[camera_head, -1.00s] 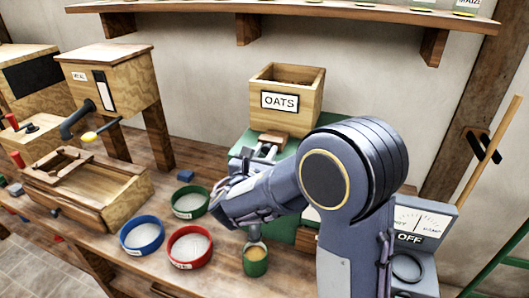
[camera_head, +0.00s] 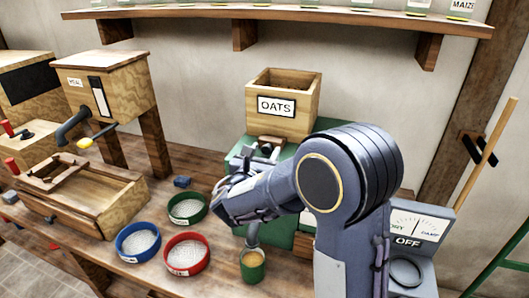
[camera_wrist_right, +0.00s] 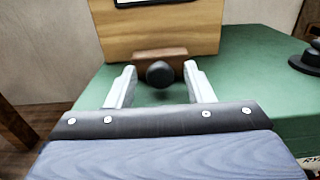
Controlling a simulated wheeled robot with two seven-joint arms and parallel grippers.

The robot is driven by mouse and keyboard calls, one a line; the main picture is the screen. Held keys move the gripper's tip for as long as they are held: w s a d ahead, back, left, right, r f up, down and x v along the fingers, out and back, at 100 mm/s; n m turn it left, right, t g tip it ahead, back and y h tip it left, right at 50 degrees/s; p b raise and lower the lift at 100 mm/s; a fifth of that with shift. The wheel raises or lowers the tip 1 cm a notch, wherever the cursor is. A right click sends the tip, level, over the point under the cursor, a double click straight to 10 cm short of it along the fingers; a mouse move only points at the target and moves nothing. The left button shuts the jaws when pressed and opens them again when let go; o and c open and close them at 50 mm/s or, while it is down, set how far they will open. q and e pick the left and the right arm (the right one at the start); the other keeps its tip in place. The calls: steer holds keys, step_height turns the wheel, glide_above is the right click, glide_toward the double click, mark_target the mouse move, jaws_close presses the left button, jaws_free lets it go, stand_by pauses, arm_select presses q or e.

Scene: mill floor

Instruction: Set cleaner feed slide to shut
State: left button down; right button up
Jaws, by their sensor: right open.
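The cleaner is a green machine (camera_head: 285,146) with a wooden hopper (camera_head: 297,119) labelled OATS on top. Its feed slide is a small wooden plate (camera_wrist_right: 147,55) with a round dark knob (camera_wrist_right: 160,74) at the hopper's foot. In the head view the slide (camera_head: 272,140) shows just beyond my gripper. My right gripper (camera_wrist_right: 160,82) is open, its pale fingers one on each side of the knob with gaps between. In the head view my right gripper (camera_head: 266,152) is partly hidden by its wrist. My left gripper is not in view.
Blue (camera_head: 138,243), red (camera_head: 187,254) and green (camera_head: 187,209) sieves lie on the bench to the left. A green cup (camera_head: 252,267) stands below my right forearm. A grey meter marked OFF (camera_head: 410,240) stands at right. A shelf (camera_head: 280,15) runs overhead.

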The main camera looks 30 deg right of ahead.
steer(key=b+v, duration=0.1)
steer(key=v, duration=0.6)
steer(key=shift+a, duration=0.15)
steer(key=shift+s, duration=0.15)
steer(key=shift+c, duration=0.6)
steer(key=shift+y, duration=0.4)
steer(key=b+v, duration=0.4)
steer(key=v, duration=0.4)
steer(key=shift+f, duration=0.1)
steer(key=c, duration=0.7)
steer(key=shift+s+r, duration=0.2)
steer(key=shift+s, duration=0.15)
jaws_close()
steer(key=p+x, duration=0.1)
steer(key=x, duration=1.3)
steer(key=shift+w+a+p, duration=0.1)
steer(key=shift+p, duration=0.3)
